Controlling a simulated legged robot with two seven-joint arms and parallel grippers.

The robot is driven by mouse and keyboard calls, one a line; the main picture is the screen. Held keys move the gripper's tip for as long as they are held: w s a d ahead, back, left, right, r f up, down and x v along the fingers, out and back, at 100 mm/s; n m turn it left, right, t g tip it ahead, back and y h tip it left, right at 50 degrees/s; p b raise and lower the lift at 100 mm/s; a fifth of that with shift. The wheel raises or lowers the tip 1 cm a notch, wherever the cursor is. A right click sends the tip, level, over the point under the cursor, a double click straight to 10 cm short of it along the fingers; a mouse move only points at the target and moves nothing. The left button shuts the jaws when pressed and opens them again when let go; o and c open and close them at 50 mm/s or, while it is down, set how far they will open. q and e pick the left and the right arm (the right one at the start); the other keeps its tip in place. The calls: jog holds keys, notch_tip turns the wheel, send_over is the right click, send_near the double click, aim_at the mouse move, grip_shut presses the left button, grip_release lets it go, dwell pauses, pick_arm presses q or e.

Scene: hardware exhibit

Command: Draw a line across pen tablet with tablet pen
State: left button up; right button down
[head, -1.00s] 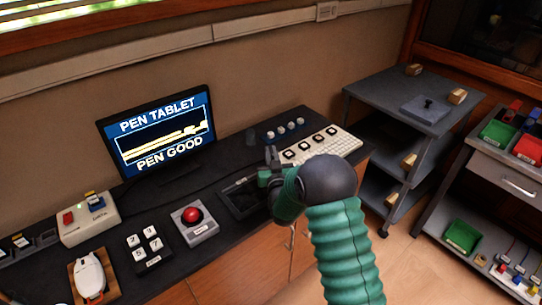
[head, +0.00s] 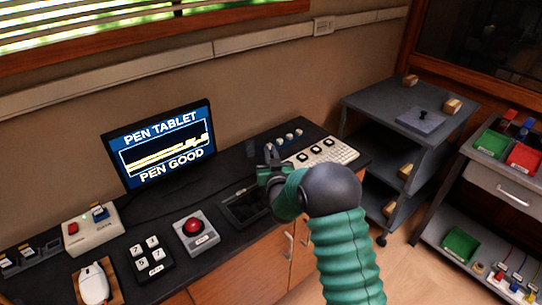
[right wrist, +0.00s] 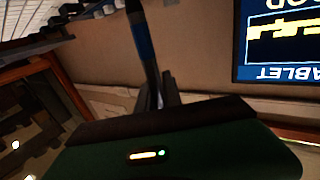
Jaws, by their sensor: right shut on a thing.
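The pen tablet (head: 243,209) is a dark flat panel on the black counter, partly hidden by my right gripper. My right gripper (head: 268,158) appears just above and behind the tablet's right part in the head view. It is shut on the tablet pen (right wrist: 142,38), a dark pen with a blue band, which stands up between the fingers in the right wrist view. I cannot tell whether its tip touches the tablet. The monitor (head: 160,145) reads "PEN TABLET" and "PEN GOOD", with a thick yellow trace across its black box. My left gripper is not in view.
A red button box (head: 195,232) and a numbered keypad (head: 152,258) stand left of the tablet. A mouse (head: 93,284) is at the front left. A grey cart (head: 405,105) stands beyond the counter's right end.

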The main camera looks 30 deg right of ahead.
jog(key=shift+a+r+p, duration=0.1)
jog(key=shift+r+p, duration=0.45)
jog(key=shift+r, duration=0.7)
